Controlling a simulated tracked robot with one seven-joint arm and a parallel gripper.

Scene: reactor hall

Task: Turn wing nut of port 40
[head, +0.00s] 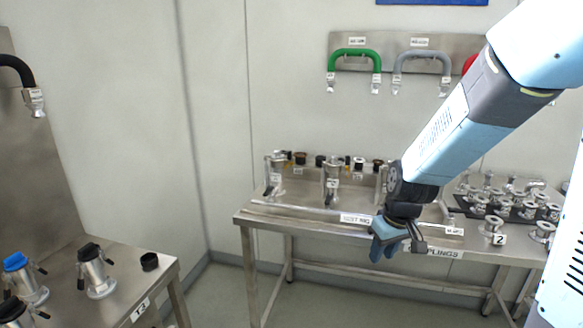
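My gripper (388,248) hangs from the arm in front of the front edge of the far steel table (300,221), with its blue fingers pointing down. Its finger gap is not clear at this angle, and I see nothing held in it. On that table stand metal port fittings, one at the left (274,175) and one in the middle (332,182). Another is partly hidden behind my arm (382,182). Their small tags are too small to read, so I cannot tell which is port 40. No wing nut can be made out clearly.
A dark tray of small fittings (510,207) is at the right. Green (354,54) and grey (422,58) hoses hang on the wall. Floor between the tables is clear.

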